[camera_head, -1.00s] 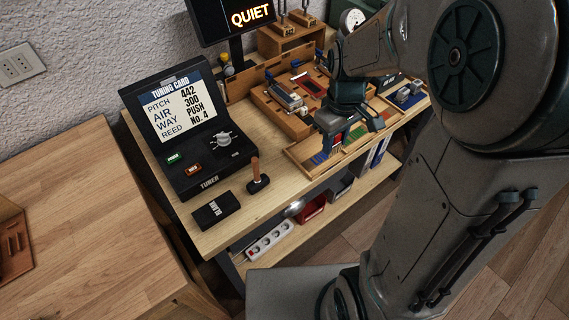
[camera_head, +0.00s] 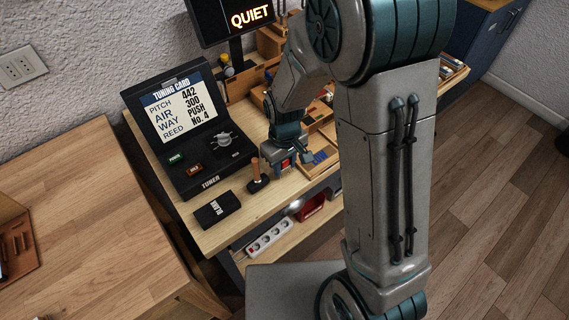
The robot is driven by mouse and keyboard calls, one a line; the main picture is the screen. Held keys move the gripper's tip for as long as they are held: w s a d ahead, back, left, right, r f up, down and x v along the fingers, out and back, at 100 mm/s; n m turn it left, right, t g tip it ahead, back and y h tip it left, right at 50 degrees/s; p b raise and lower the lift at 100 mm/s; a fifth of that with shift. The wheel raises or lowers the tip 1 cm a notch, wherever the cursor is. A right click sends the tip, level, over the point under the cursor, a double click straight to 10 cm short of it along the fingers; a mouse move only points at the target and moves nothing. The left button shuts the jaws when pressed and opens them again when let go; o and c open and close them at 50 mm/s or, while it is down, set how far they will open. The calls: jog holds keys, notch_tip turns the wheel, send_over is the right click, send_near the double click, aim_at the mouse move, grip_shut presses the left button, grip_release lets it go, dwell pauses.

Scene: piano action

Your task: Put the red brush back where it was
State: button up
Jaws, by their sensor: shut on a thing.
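My gripper (camera_head: 286,160) is shut on a small red thing (camera_head: 285,164), which looks like the red brush; the fingers and hand hide most of it. The gripper hangs over the workbench, just right of a wooden-handled tool on a dark base (camera_head: 257,178). To its right is a shallow wooden tray with a blue section (camera_head: 320,157). My arm covers the rest of the tray and most of the wooden rack behind it. I cannot tell whether the brush touches the bench.
The black tuner (camera_head: 208,178) with its tuning card screen stands left of the gripper. A black box (camera_head: 217,210) lies at the bench's front edge. A lower shelf holds a power strip (camera_head: 269,240) and a red bin (camera_head: 312,204). A wooden table (camera_head: 90,210) stands at left.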

jog(key=shift+f, duration=0.35)
jog(key=shift+f, duration=0.15)
jog(key=o, duration=1)
notch_tip(320, 180, up, 12)
jog(key=shift+r, duration=0.15)
jog(key=shift+s+d+r+m+t, duration=0.5)
jog(key=shift+s+d+r+m, duration=0.7)
jog(key=shift+s+d, duration=0.85)
jog(key=shift+s+d+r+m+t, duration=0.5)
jog(key=shift+s+d+r+m, duration=0.7)
jog(key=shift+s+d, duration=0.85)
jog(key=shift+s+d+r+m+t, duration=0.5)
jog(key=shift+s+d+r+m, duration=0.7)
jog(key=shift+s+d, duration=0.85)
